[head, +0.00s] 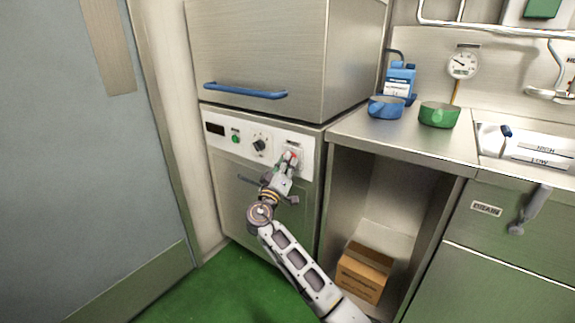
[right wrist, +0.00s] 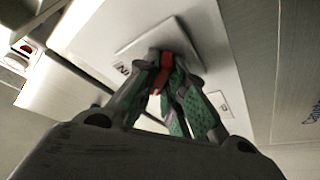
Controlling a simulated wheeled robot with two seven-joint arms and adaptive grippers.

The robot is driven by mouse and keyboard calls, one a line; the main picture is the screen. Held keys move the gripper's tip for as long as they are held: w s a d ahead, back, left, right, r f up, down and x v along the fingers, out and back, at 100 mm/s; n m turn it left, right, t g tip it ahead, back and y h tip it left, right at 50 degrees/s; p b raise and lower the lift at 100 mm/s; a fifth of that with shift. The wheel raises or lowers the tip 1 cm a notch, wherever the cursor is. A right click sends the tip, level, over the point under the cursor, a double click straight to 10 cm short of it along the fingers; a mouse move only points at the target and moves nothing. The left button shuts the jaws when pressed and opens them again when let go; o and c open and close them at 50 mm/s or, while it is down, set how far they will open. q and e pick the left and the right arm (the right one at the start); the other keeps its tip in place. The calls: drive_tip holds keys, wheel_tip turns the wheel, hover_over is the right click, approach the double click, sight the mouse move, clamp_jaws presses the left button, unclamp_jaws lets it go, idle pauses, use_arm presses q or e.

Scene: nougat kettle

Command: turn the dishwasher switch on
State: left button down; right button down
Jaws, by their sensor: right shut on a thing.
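The dishwasher (head: 258,160) is a steel machine with a white control panel on its front. At the right end of the panel is the switch, a small red lever (right wrist: 166,68) on a pale square plate (right wrist: 140,48). My right gripper (head: 289,159) reaches the plate from below. In the right wrist view its fingers close around the red lever, hiding part of it. Whether the lever stands at on or off cannot be told. My left gripper is not in view.
The panel also has a dark display (head: 215,128), a green button (head: 235,139) and a black knob (head: 259,145). A blue handle (head: 245,91) sticks out above it.

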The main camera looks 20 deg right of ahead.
drive_tip(key=shift+w+a+f+m+g+h, duration=0.1)
drive_tip(key=shift+m+g+h, duration=0.55)
drive_tip(key=shift+m, duration=1.1)
drive_tip(key=shift+a+f+m+g+h, duration=0.1)
drive_tip(key=shift+m+g+h, duration=0.25)
drive_tip(key=shift+m+h, duration=1)
drive_tip(key=shift+w+m+g+h, duration=0.1)
drive_tip(key=shift+m+g+h, duration=0.3)
drive_tip(key=shift+m, duration=2.2)
drive_tip(key=c, duration=1.5)
unclamp_jaws()
drive_tip(key=shift+r, duration=0.1)
drive_tip(key=shift+s, duration=0.1)
drive_tip(key=v, duration=0.7)
drive_tip(key=shift+a, duration=0.2)
